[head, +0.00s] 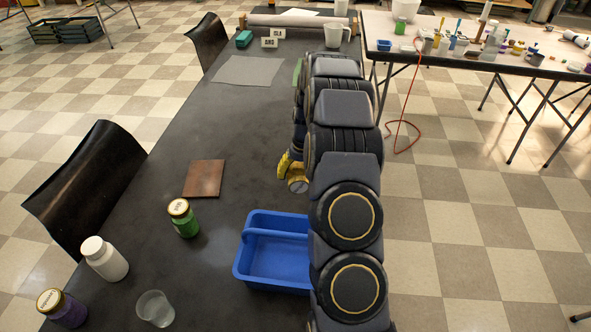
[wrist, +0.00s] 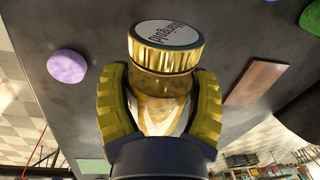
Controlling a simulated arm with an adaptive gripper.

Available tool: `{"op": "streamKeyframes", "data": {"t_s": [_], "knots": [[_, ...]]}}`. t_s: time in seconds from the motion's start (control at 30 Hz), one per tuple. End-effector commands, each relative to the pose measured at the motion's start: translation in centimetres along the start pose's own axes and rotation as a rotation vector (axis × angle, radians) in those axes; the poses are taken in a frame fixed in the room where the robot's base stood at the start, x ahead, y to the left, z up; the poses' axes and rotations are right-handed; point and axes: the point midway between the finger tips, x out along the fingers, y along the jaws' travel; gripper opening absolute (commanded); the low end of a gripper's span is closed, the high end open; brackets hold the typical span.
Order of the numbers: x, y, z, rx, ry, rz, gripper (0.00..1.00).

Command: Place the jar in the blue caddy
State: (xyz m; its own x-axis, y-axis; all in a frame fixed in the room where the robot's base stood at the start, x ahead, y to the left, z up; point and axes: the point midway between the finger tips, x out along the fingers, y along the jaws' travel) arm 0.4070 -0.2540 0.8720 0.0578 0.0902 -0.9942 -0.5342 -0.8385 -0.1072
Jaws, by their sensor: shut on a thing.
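A jar with a gold lid and a white label reading "Marigold" (wrist: 168,45) is between the yellow finger pads of my gripper (wrist: 160,105) in the wrist view. The gripper is shut on it, with the lid standing out beyond the pads. In the head view my gripper (head: 287,168) is partly hidden by my arm, and the jar's gold end (head: 298,185) shows just below it. The blue caddy (head: 272,263) stands on the dark table, nearer the camera than the jar. Its inside looks empty where visible; my arm covers its right side.
A green jar (head: 184,220), a white bottle (head: 104,259), a purple jar (head: 62,308) and a clear glass (head: 155,308) stand left of the caddy. A brown square board (head: 204,178) lies farther back. Black chairs (head: 85,185) line the left edge.

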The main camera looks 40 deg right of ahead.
Motion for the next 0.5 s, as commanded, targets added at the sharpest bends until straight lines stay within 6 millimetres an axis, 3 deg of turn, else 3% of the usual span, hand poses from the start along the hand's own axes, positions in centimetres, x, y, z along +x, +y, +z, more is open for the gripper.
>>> {"op": "streamKeyframes", "data": {"t_s": [0.3,0.5], "knots": [[-2.1,-0.2,4.7,0.001,-0.002,0.0,0.29],[-2.9,-0.2,6.1,0.0,0.002,0.0,0.29]]}}
